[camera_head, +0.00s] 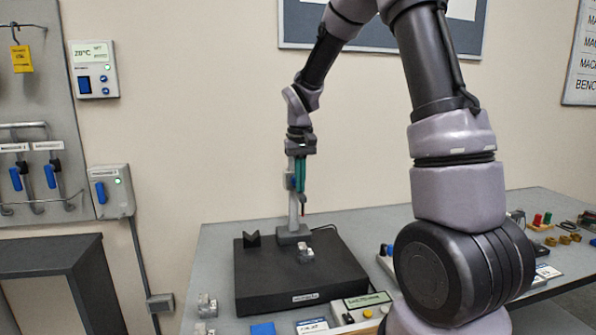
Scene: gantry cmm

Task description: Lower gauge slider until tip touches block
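The gauge stand's light grey column (293,205) rises from a grey foot at the back of a black surface plate (260,285). A small blue part, probably on the slider (290,183), shows at the column's upper left. A thin dark probe with a red tip (304,211) hangs just right of the column. A small grey metal block (305,255) sits on the plate below and slightly in front, with a visible gap under the tip. My gripper (301,186) points down beside the upper column, its teal fingers close together at slider height. Whether they grip the slider is too small to tell.
A black V-shaped block (252,240) stands on the plate's back left. A box with a green display (367,301) lies at its front right. Small metal blocks (206,306) stand left of the plate. My arm hides part of the table's right side.

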